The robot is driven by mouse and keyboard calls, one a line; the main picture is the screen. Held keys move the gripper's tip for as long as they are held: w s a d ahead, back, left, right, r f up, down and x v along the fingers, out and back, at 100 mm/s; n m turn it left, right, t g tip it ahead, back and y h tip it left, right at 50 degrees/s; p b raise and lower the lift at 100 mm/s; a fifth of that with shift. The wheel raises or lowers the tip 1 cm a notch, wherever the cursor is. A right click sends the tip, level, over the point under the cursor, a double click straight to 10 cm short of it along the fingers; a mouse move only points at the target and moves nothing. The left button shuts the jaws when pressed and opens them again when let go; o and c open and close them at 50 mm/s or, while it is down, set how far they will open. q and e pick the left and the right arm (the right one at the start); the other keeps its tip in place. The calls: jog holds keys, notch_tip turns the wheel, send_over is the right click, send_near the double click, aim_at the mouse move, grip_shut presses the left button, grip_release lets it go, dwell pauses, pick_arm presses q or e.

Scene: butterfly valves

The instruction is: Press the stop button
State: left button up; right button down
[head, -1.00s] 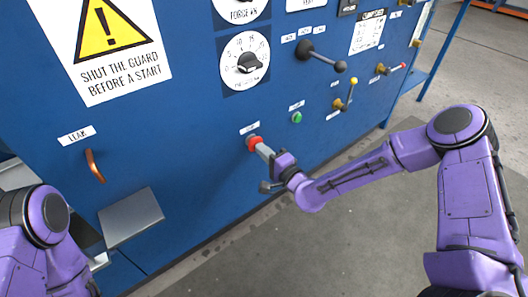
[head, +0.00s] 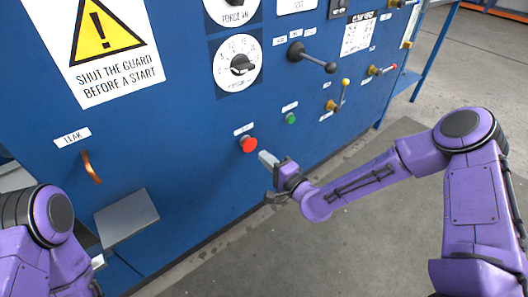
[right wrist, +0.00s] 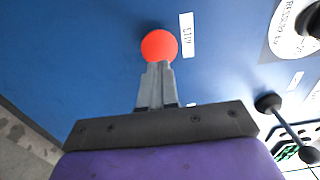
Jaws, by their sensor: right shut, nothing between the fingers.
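The red stop button (head: 249,144) is a round cap on the blue panel, under a small white label. It also shows in the right wrist view (right wrist: 159,46), just beyond my fingertips. My right gripper (head: 265,157) is shut and empty, with its tips a little to the right of and below the button in the head view. A small gap shows between tips and button there. In the right wrist view the shut fingers (right wrist: 157,66) overlap the button's lower edge. My left gripper is not in view; only my left arm shows at the lower left.
A green button (head: 290,118) sits up and right of the red one. Lever handles (head: 312,58) and yellow-knobbed and red-tipped valves (head: 376,71) stick out farther right. A dial (head: 238,64) is above. A copper handle (head: 91,166) and grey ledge (head: 127,217) are at left.

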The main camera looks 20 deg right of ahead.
jog(key=p+v, duration=0.1)
jog(key=v, duration=0.7)
jog(key=shift+s, duration=0.3)
jog(key=shift+f, duration=0.1)
